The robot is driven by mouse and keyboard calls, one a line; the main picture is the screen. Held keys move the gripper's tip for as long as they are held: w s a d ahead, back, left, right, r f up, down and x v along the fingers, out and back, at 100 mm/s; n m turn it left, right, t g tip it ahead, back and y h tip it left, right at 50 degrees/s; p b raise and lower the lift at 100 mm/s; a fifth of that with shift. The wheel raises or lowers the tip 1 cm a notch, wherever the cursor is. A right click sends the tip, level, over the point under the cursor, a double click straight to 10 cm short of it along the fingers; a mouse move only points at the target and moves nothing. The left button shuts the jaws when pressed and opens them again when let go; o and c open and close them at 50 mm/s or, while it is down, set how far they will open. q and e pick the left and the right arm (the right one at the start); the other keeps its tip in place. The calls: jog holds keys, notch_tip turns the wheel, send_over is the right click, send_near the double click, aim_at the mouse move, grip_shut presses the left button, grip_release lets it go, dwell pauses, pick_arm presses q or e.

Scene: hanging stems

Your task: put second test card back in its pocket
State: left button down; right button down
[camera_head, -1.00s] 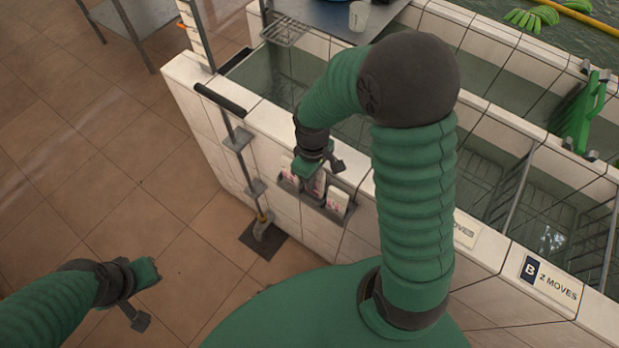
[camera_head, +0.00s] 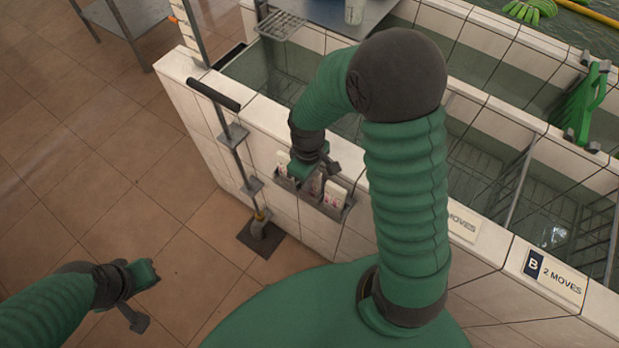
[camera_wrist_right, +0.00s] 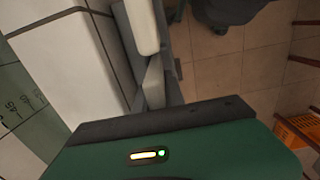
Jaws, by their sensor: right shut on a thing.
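A grey card rack (camera_head: 325,208) is fixed to the white tiled wall. White cards with reddish print show at it: a left card (camera_head: 283,160), a middle card (camera_head: 315,185) and a right card (camera_head: 334,195). My right gripper (camera_head: 316,172) is just above the rack, shut on the middle card, whose upper part it hides. In the right wrist view, a pale card (camera_wrist_right: 153,85) shows just past the gripper body, with a nearer white card (camera_wrist_right: 141,25) beyond it. How deep the held card sits in its pocket is hidden. My left gripper (camera_head: 150,297) is open and empty over the floor.
A long-handled tool (camera_head: 235,150) hangs on the wall left of the rack. Water-filled basins (camera_head: 480,180) lie behind the wall. A sign (camera_head: 553,277) reads "B 2 MOVES".

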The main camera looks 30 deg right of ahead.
jog(key=shift+a+f, duration=0.1)
jog(key=shift+a, duration=0.15)
jog(key=c, duration=1.3)
grip_release()
jog(key=shift+a, duration=0.15)
pick_arm(q)
jog(key=shift+a+f, duration=0.1)
jog(key=shift+a, duration=0.15)
pick_arm(e)
jog(key=shift+d, duration=0.2)
pick_arm(q)
jog(key=shift+d, duration=0.1)
